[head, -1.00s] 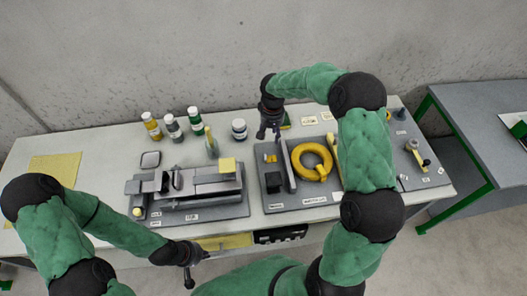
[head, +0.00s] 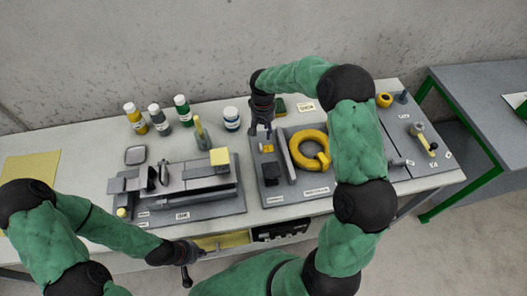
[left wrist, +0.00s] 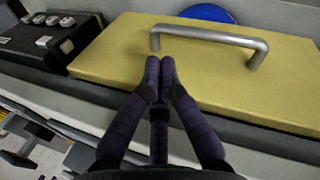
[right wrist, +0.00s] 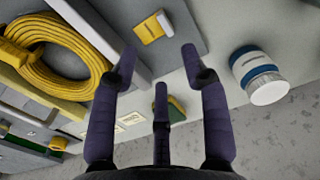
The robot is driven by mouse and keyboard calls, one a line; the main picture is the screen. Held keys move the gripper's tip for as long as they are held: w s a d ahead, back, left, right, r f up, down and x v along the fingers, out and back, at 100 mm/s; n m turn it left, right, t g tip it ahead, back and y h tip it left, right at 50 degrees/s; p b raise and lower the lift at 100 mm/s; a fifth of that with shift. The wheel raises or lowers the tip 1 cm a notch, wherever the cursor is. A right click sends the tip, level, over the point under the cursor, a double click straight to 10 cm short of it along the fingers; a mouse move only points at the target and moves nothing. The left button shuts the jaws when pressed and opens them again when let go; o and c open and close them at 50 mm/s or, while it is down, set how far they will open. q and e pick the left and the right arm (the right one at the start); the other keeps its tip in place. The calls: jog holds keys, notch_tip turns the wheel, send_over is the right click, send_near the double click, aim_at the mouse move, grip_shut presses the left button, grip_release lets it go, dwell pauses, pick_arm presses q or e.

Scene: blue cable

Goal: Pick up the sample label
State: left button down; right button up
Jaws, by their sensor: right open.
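Small pale printed cards lie on the bench behind the grey cable board; I cannot read which is the sample label. One card (head: 306,107) shows in the head view beside my right forearm. In the right wrist view two cards (right wrist: 130,120) lie left of the middle, beyond the left finger. My right gripper (right wrist: 158,58) is open and empty, pointing down above the rear left of the board; it also shows in the head view (head: 262,128). My left gripper (left wrist: 160,62) has its fingertips together, low at the bench front, just below a metal drawer handle (left wrist: 210,38).
A yellow cable coil (head: 309,138) lies on the board. A white jar with a blue band (head: 231,118) stands left of my right gripper. A green-and-yellow sponge (right wrist: 176,106) lies near the cards. A grey vice-like fixture (head: 190,190) fills the bench's left part.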

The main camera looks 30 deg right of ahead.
jog(key=b, duration=0.1)
send_over(267, 148)
jog(key=a, duration=0.2)
notch_tip(267, 148, down, 6)
jog(key=shift+d+r, duration=0.1)
jog(key=shift+r, duration=0.1)
jog(key=shift+w+f+b, duration=0.15)
jog(key=shift+f+b, duration=0.3)
jog(key=shift+f, duration=0.9)
jog(key=shift+w+f+b, duration=0.15)
jog(key=shift+f+b, duration=0.25)
jog(key=shift+f, duration=0.9)
jog(key=shift+r, duration=0.1)
jog(key=c, duration=0.9)
